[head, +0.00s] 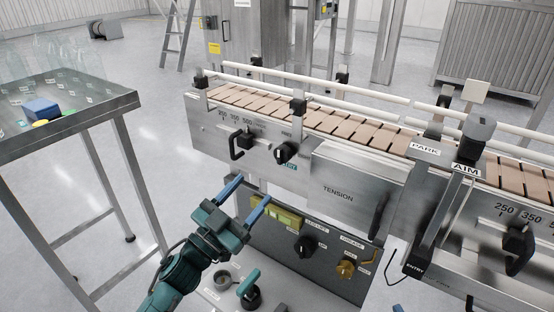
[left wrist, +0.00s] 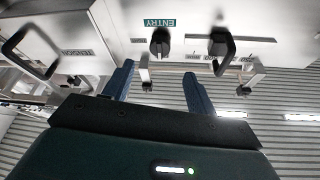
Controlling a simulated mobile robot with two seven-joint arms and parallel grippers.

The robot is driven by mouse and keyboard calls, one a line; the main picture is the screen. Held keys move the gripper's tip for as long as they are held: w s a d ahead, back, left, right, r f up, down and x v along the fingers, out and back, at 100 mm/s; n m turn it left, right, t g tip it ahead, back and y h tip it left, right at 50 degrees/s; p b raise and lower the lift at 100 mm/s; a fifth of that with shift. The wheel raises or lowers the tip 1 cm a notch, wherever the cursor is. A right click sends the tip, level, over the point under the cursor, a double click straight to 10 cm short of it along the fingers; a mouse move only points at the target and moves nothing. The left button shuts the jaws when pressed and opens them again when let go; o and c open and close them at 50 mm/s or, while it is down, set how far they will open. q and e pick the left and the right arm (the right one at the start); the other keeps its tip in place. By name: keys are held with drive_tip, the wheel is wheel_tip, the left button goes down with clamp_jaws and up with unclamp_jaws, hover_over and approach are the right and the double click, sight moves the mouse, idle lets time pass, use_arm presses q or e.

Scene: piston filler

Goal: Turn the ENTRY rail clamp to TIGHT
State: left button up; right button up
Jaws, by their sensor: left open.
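The ENTRY rail clamp is a black knob (head: 285,153) with a light pointer mark, on the steel side of the conveyor in the head view. A green ENTRY label (head: 289,166) sits beside it. The knob also shows in the left wrist view (left wrist: 160,42), just ahead of the fingers. My left gripper (head: 254,189) is open and empty, below and left of the knob and apart from it. In the left wrist view its two blue fingers (left wrist: 159,70) are spread, with the knob between their lines. I cannot read a TIGHT mark. My right gripper is not seen.
A black handle (head: 240,142) on a 250-350-500 scale stands out left of the knob. A TENSION panel (head: 338,198) lies to the right. A steel table (head: 125,103) stands left.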

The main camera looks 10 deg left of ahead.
sight(280, 157)
use_arm(q)
drive_tip(key=x, duration=0.9)
drive_tip(key=shift+w+d+b, duration=0.15)
drive_tip(key=shift+w+b, duration=0.15)
drive_tip(key=shift+b, duration=0.1)
drive_tip(key=shift+c, duration=0.4)
drive_tip(key=c, duration=0.9)
